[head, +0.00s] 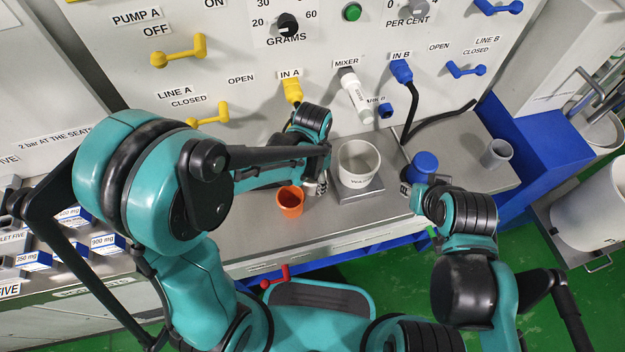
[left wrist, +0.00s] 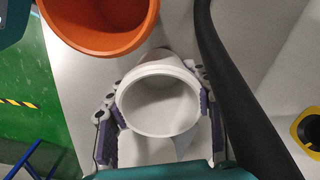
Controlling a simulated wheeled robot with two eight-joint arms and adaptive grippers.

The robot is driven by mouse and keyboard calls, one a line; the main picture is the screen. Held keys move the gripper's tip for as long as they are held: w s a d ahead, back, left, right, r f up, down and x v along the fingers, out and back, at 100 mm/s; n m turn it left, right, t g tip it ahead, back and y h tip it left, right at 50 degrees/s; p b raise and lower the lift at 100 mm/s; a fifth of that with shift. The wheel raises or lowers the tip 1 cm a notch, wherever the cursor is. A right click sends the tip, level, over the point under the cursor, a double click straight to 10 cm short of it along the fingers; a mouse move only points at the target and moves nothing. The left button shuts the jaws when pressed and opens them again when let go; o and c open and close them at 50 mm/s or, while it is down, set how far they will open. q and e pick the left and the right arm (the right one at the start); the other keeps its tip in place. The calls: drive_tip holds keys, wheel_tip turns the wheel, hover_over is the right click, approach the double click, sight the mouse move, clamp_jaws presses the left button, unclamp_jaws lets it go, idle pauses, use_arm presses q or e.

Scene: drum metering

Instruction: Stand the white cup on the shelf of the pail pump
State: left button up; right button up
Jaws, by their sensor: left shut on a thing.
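The white cup (left wrist: 157,105) sits between the two fingers of my left gripper (left wrist: 160,122) in the left wrist view, its open mouth facing the camera. The fingers are shut on its sides. In the head view my left gripper (head: 319,183) is low over the steel bench, between an orange cup (head: 289,201) and a white pot, and mostly hides the cup. My right gripper (head: 418,190) is beside a blue-topped cylinder (head: 425,163); its fingers are too hidden to tell their state. I cannot make out the pail pump or its shelf for certain.
The white pot (head: 359,164) stands on a small plate under the mixer spout (head: 354,95). A grey cup (head: 496,153) stands at the bench's right. A black hose (head: 440,120) hangs from IN B. The orange cup is close beside the held cup in the left wrist view (left wrist: 100,25).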

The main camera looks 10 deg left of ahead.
use_arm(q)
drive_tip(key=shift+f, duration=0.2)
drive_tip(key=o, duration=1.2)
drive_tip(key=shift+c, duration=0.2)
drive_tip(key=shift+r, duration=0.1)
